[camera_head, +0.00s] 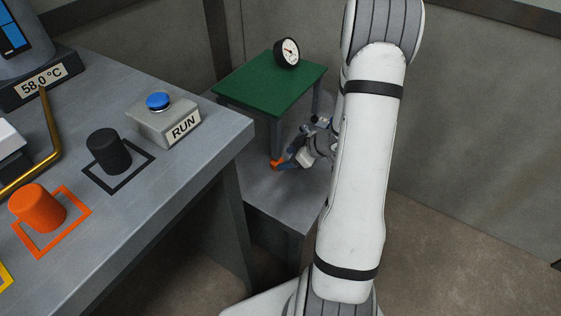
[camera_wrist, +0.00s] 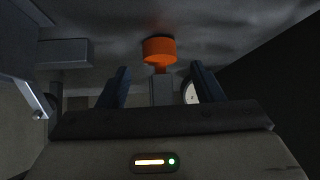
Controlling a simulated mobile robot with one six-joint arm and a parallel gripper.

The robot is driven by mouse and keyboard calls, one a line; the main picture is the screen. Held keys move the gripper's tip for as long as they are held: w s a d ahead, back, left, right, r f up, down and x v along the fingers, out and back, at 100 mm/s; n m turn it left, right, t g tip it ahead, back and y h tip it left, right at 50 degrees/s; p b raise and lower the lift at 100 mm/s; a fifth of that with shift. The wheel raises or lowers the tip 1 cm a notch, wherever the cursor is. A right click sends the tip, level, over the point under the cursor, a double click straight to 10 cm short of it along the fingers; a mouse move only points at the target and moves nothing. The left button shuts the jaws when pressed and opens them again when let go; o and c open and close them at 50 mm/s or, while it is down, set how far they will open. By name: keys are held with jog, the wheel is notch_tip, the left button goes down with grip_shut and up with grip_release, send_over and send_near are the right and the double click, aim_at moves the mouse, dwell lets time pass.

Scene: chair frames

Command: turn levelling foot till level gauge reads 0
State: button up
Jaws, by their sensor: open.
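The orange levelling foot (camera_head: 275,163) is at the bottom of the near leg of a small green-topped table (camera_head: 262,84). The level gauge (camera_head: 287,52), a round white dial in a black case, stands on that top; its reading is too small to tell. My gripper (camera_head: 284,163) is low beside the foot, partly hidden by my arm. In the wrist view my gripper (camera_wrist: 158,80) is open, its two dark fingers apart.
The green-topped table stands on a low grey bench (camera_head: 270,200) against the walls. Bare floor lies at right.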

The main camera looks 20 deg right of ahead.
aim_at(279, 161)
jog(key=b+x, duration=0.1)
jog(key=x, duration=0.3)
jog(key=shift+f, duration=0.15)
jog(key=shift+c, duration=0.4)
jog(key=c, duration=0.9)
jog(key=shift+r+p, duration=0.35)
jog(key=shift+p, duration=0.55)
jog(key=shift+f+n+g+y+p, duration=0.1)
jog(key=shift+n+g+y+p, duration=0.3)
jog(key=shift+p, duration=0.45)
